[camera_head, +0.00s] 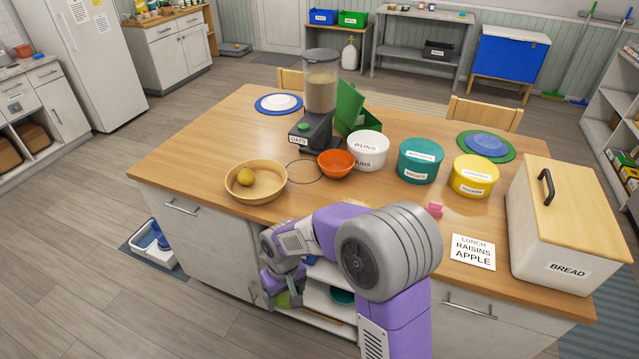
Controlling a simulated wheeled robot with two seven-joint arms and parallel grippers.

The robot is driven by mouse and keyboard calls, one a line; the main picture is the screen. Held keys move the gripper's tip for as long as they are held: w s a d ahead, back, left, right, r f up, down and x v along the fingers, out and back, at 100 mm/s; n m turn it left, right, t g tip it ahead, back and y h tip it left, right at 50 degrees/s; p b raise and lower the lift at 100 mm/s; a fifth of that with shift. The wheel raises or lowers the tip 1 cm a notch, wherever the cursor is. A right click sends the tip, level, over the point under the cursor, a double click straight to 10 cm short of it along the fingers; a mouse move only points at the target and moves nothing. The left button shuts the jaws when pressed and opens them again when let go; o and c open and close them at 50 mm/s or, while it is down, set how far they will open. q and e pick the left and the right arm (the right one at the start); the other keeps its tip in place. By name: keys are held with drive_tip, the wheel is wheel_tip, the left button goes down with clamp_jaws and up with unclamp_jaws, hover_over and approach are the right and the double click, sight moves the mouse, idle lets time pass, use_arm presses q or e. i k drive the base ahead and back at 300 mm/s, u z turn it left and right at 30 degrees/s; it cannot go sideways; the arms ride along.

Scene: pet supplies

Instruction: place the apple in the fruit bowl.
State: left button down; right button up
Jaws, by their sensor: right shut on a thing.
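My right gripper (277,291) is low in front of the table's open shelf, below the tabletop's front edge. It is shut on a yellow-green rounded thing (284,299), which looks like the apple; my fingers hide much of it. The fruit bowl (270,193) is a light wooden bowl near the table's front left edge. The bowl is above and to the left of my right gripper in the picture. My left gripper is not in view.
An orange bowl (337,171) and a dark ring stand right of the fruit bowl, with an oats dispenser (318,132) behind. Labelled tubs, a bread box (565,240) and a lunch card (472,251) are on the right. The shelf holds a teal container (342,296).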

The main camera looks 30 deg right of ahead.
sight(257, 183)
drive_tip(key=z, duration=0.2)
drive_tip(key=i, duration=1.5)
